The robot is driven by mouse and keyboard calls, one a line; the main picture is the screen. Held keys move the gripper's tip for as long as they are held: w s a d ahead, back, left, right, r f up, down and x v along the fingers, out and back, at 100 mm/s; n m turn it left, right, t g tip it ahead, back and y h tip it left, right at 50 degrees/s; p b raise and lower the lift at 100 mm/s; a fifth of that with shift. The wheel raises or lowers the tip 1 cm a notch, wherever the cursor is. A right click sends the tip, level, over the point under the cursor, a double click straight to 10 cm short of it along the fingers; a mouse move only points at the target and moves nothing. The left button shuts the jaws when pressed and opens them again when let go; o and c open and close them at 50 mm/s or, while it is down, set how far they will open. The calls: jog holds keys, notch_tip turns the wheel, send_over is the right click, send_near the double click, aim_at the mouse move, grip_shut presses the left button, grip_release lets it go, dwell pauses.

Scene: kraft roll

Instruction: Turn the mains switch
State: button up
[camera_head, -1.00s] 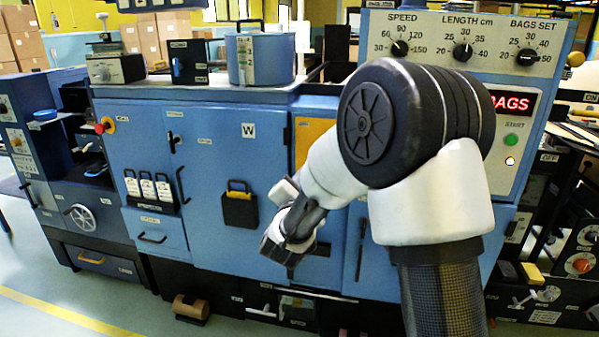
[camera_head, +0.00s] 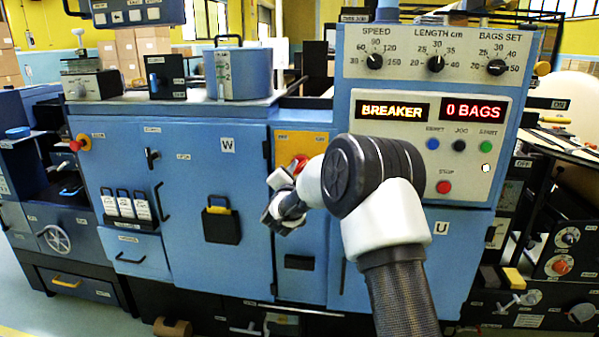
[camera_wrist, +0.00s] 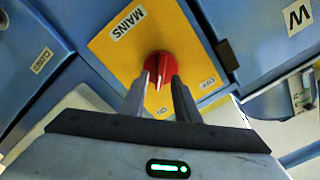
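The mains switch is a red rotary knob (camera_wrist: 161,66) with a white pointer line, on a yellow plate (camera_wrist: 118,57) marked MAINS. In the wrist view the pointer line runs toward my gripper. In the head view the red knob (camera_head: 299,163) shows in part just above and right of my gripper (camera_head: 279,192). My gripper (camera_wrist: 162,80) is open in the wrist view, its two fingers apart, with tips overlapping the knob's lower part, one on each side of its ridge. I cannot tell whether they touch it.
A blue cabinet door (camera_head: 205,175) marked W stands left of the yellow plate. The control panel (camera_head: 430,150) at right has lit displays reading BREAKER and 0 BAGS. A blue drum (camera_head: 238,72) stands on the cabinet top.

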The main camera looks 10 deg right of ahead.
jog(key=shift+x, duration=0.8)
grip_shut()
